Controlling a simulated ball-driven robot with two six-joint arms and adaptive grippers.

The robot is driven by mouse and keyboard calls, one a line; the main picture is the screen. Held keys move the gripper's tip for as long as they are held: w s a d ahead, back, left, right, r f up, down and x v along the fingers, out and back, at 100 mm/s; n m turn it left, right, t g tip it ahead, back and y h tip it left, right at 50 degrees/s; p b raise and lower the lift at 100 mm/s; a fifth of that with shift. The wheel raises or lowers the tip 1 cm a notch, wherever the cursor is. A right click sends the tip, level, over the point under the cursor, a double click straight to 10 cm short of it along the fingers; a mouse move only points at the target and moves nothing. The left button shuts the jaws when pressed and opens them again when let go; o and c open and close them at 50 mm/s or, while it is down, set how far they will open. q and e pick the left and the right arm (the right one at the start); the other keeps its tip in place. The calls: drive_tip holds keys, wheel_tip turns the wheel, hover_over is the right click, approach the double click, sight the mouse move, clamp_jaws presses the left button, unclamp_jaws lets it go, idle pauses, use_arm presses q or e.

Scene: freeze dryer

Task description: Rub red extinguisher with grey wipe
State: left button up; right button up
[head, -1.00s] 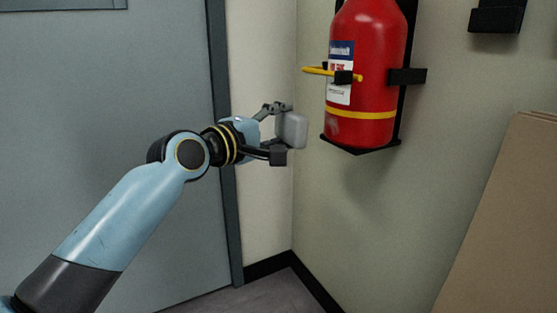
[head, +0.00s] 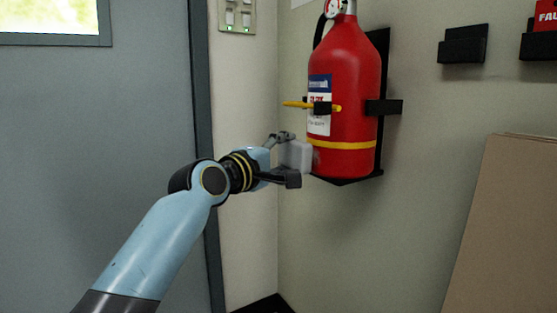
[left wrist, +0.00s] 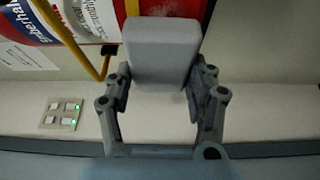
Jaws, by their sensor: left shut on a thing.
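The red extinguisher (head: 347,75) hangs upright in a black wall bracket, with a white and blue label and yellow bands. My left gripper (head: 289,158) is shut on the grey wipe (head: 297,154), a pale block, at the lower left side of the extinguisher. The wipe appears at or very near the red surface; I cannot tell for sure that they touch. In the left wrist view the wipe (left wrist: 161,50) sits between the fingers and hides part of the extinguisher (left wrist: 110,14) behind it. My right gripper is not in view.
A grey door (head: 95,130) with a window stands at the left. A switch panel (head: 237,16) is on the wall above. Black wall holders (head: 463,46) are at the upper right. A brown board (head: 510,230) leans at the right. The wall below the extinguisher is clear.

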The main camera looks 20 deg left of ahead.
sight(301, 158)
use_arm(q)
drive_tip(key=shift+w+d, duration=0.65)
drive_tip(key=shift+w, duration=0.15)
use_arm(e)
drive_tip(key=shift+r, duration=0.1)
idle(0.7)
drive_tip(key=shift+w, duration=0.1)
use_arm(q)
drive_tip(key=shift+s+d+r+p, duration=0.15)
drive_tip(key=shift+s+d+p, duration=0.25)
drive_tip(key=shift+d+p, duration=0.1)
drive_tip(key=shift+s+d+p, duration=0.65)
drive_tip(key=shift+s+d, duration=0.25)
drive_tip(key=shift+d, duration=0.1)
drive_tip(key=shift+w, duration=0.15)
drive_tip(key=shift+w+a, duration=1.25)
drive_tip(key=shift+a, duration=0.2)
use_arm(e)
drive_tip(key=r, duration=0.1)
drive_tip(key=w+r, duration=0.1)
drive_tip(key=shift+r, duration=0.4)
